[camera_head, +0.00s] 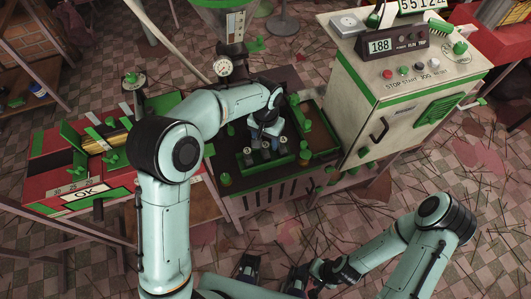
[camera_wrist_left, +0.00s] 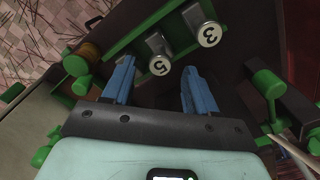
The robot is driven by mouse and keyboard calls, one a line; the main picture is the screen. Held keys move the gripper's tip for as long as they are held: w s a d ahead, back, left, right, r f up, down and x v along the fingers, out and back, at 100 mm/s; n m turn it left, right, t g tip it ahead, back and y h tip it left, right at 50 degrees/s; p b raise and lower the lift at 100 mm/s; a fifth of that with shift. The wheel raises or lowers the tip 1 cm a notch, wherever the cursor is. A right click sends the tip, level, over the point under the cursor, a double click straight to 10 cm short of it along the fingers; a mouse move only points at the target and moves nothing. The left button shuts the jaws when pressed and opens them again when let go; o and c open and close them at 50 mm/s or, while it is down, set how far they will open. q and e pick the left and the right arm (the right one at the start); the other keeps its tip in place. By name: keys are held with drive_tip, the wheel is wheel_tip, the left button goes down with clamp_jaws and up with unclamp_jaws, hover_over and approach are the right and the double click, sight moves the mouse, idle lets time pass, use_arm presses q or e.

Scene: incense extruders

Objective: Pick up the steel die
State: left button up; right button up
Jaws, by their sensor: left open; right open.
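Several steel cylinders stand in a green rack (camera_head: 262,168) on the dark worktop. In the left wrist view, one die marked 5 (camera_wrist_left: 159,58) and another marked 3 (camera_wrist_left: 208,35) show pale numbered end faces. My left gripper (camera_head: 265,130) is over the rack. In the left wrist view its blue fingers (camera_wrist_left: 158,77) are open, with the 5 die just ahead of the gap between the fingertips and the 3 die beyond to the right. Nothing is held. My right gripper (camera_head: 274,274) is open and empty at the bottom, away from the bench.
A cream control cabinet (camera_head: 385,85) stands right of the worktop. A pressure gauge (camera_head: 223,67) is behind it. A green-edged tray (camera_head: 322,147) borders the rack. Sticks litter the tiled floor.

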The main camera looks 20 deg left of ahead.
sight(266, 143)
use_arm(q)
wheel_tip(266, 143, down, 5)
drive_tip(key=shift+r, duration=0.15)
drive_tip(key=shift+s, duration=0.1)
drive_tip(key=shift+c, duration=0.3)
clamp_jaws()
drive_tip(key=shift+r, duration=0.1)
drive_tip(key=shift+r, duration=0.1)
